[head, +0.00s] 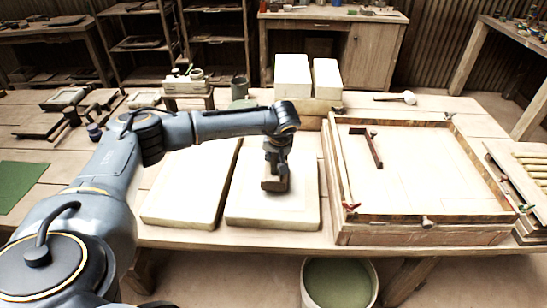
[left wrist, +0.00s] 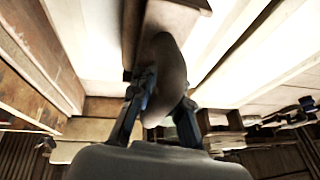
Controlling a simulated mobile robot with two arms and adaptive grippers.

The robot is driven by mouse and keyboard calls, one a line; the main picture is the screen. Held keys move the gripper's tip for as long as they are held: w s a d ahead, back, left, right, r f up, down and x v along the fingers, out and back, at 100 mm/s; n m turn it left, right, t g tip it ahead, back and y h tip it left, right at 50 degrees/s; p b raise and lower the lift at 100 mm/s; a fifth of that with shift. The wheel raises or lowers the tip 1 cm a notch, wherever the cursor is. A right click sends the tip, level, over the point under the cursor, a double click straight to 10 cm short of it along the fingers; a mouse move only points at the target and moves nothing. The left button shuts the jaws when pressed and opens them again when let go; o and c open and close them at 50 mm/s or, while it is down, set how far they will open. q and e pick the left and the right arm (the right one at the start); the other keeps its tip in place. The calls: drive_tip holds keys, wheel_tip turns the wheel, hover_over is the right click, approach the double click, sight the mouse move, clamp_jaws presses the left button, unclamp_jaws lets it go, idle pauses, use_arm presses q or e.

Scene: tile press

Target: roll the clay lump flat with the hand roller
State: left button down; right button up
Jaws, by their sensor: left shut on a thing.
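My left gripper (head: 276,163) reaches down over the right-hand one of two pale slabs (head: 245,207) on the table. It is shut on a brown handled tool (head: 274,184), whose block-like lower part is at the slab's surface; I cannot tell whether it touches. In the left wrist view, the fingers (left wrist: 157,105) are around its rounded brown handle (left wrist: 167,62), with a flat brown part (left wrist: 180,8) beyond. I cannot tell from its shape whether it is the hand roller. I cannot make out a clay lump. My right gripper is not in view.
A large wooden frame (head: 336,180) stands close on the right, with a brown angled piece (head: 375,150) inside. A second pale slab (head: 190,190) lies on the left. White blocks (head: 292,76) stand behind, a mallet (head: 407,97) lies back right, and a bucket (head: 309,290) stands below the table's front edge.

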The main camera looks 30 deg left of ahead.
use_arm(q)
wheel_tip(320, 180, up, 7)
drive_tip(key=p, duration=0.4)
drive_tip(key=shift+f, duration=0.1)
drive_tip(key=shift+w, duration=0.1)
